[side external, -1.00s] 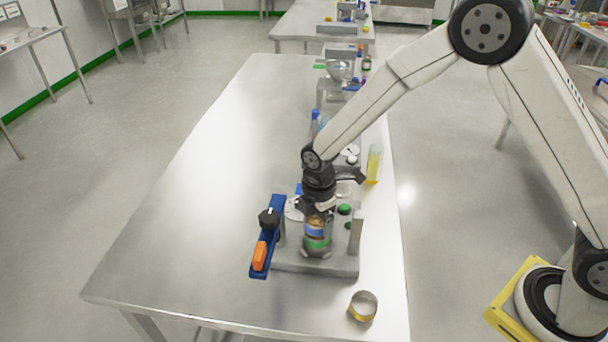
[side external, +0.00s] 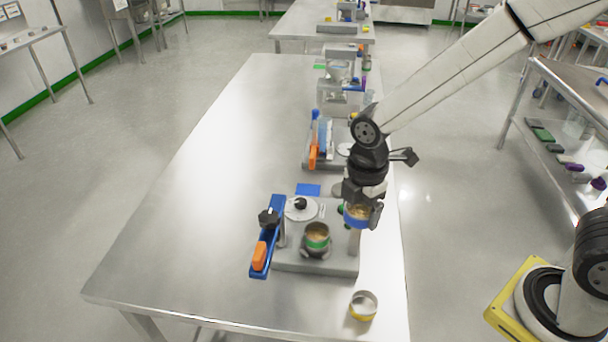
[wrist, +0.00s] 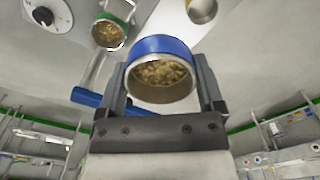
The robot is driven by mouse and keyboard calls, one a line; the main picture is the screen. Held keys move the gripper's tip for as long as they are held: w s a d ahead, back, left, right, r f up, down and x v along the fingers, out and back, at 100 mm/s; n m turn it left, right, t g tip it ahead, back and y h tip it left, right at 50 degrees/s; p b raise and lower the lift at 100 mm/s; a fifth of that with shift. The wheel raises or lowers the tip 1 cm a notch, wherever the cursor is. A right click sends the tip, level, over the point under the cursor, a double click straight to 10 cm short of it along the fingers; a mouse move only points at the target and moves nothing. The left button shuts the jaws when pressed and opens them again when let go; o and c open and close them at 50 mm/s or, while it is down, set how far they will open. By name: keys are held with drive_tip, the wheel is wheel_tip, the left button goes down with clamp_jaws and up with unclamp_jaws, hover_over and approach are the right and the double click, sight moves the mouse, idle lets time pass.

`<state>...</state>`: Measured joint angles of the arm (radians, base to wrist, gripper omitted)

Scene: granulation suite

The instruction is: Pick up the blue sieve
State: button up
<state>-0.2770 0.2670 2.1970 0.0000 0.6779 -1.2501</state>
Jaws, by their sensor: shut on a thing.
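The blue sieve (side external: 357,218) is a short ring with a blue band and brown granules inside. My gripper (side external: 361,200) is shut on it and holds it in the air at the right side of the grey sieve shaker base (side external: 290,264). In the wrist view the blue sieve (wrist: 163,47) sits between the two fingers of my gripper (wrist: 168,85), tilted toward the camera, its granules showing. A green-banded sieve (side external: 317,236) with granules stays on the shaker; it also shows in the wrist view (wrist: 109,33).
A yellow-banded ring (side external: 363,306) lies on the table's front right corner. A blue clamp bar with an orange handle (side external: 259,256) is at the shaker's left. More apparatus stands farther back. The table's left half (side external: 190,215) is clear.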

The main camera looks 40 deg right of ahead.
drive_tip(key=shift+s+d+r, duration=0.15)
drive_tip(key=shift+s+r, duration=0.15)
drive_tip(key=shift+s, duration=0.4)
drive_tip(key=shift+s+d+r, duration=0.1)
drive_tip(key=shift+s+r, duration=0.25)
drive_tip(key=shift+s, duration=0.3)
drive_tip(key=shift+s+d+r, duration=0.15)
drive_tip(key=shift+s+r, duration=0.15)
drive_tip(key=shift+s, duration=0.4)
drive_tip(key=shift+w, duration=0.1)
